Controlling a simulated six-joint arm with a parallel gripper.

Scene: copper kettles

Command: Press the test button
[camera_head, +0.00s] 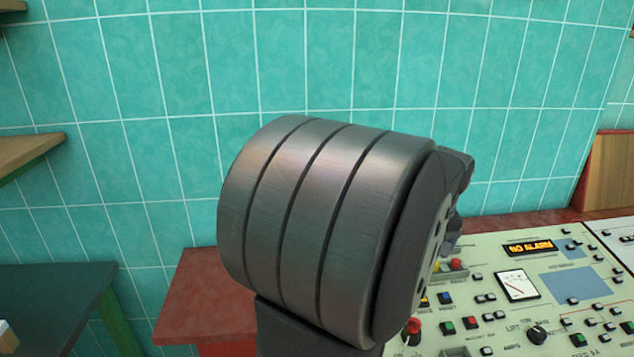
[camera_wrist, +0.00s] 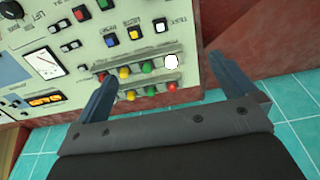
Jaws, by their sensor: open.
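The control panel (camera_wrist: 130,50) fills the upper left of the wrist view, seen turned around. A small white push button (camera_wrist: 160,25) sits near its edge beside small lettering that seems to read "TEST". A yellow button (camera_wrist: 134,32) and a blue button (camera_wrist: 110,40) stand in the same row. My gripper (camera_wrist: 160,68) is open and empty, its two blue-grey fingers spread apart in front of the lamps, with the white button beyond and between them in the picture.
Rows of coloured lamps (camera_wrist: 148,67) lie between the fingers. A red knob (camera_head: 413,325), a meter (camera_head: 517,285) and a "NO ALARM" display (camera_head: 529,248) are on the panel. A red bench (camera_head: 190,295) and a dark table (camera_head: 50,305) stand left; the wall is tiled.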

